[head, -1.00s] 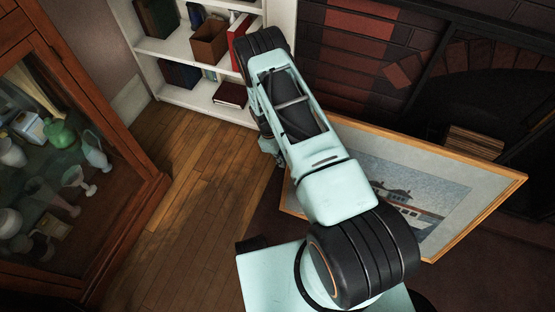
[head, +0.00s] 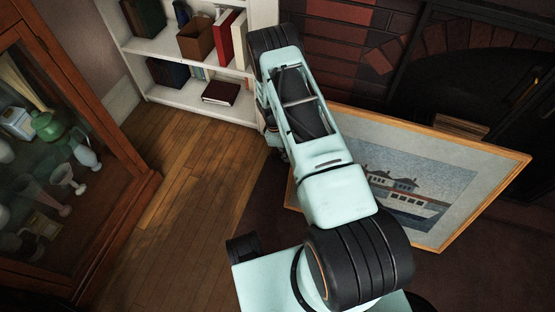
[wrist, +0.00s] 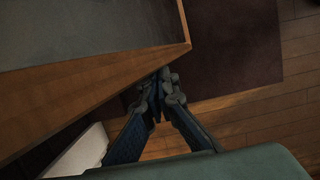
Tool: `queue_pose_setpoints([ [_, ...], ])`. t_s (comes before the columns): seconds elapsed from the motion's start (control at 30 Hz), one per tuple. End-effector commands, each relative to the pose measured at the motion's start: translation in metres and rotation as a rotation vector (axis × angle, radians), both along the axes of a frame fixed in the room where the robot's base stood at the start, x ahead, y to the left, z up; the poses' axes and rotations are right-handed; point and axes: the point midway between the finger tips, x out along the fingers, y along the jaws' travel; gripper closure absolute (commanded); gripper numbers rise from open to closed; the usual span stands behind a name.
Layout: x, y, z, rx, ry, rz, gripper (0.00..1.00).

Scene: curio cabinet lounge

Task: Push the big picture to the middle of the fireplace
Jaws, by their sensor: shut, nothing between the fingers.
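The big picture (head: 410,195), a pale wooden frame around a print of buildings by water, leans tilted in front of the fireplace (head: 345,48) in the head view. Its right part overlaps the dark fireplace opening; its left part is behind my arm. In the wrist view the picture's wooden frame (wrist: 95,90) fills the upper left. My gripper (wrist: 164,75) is shut and empty, its tips at the frame's near corner; I cannot tell whether they touch. In the head view my arm mostly hides the gripper.
A white bookshelf (head: 185,101) stands behind my arm at the upper left. A glass-fronted wooden cabinet (head: 118,155) with several vases is at the left. Bare wooden floor (head: 190,170) lies between them. A dark rug (head: 260,205) lies under the picture. Logs (head: 461,127) lie behind it.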

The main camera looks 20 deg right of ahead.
Motion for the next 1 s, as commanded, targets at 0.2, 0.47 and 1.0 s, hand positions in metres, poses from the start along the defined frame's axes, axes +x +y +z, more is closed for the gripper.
queue_pose_setpoints([
  [0.2,-0.047,-0.06,0.003,-0.006,0.014,-0.009,1.0],
  [0.47,-0.093,-0.123,0.002,-0.005,0.013,-0.01,1.0],
  [1.0,-0.184,-0.247,0.0,-0.005,0.011,-0.01,1.0],
])
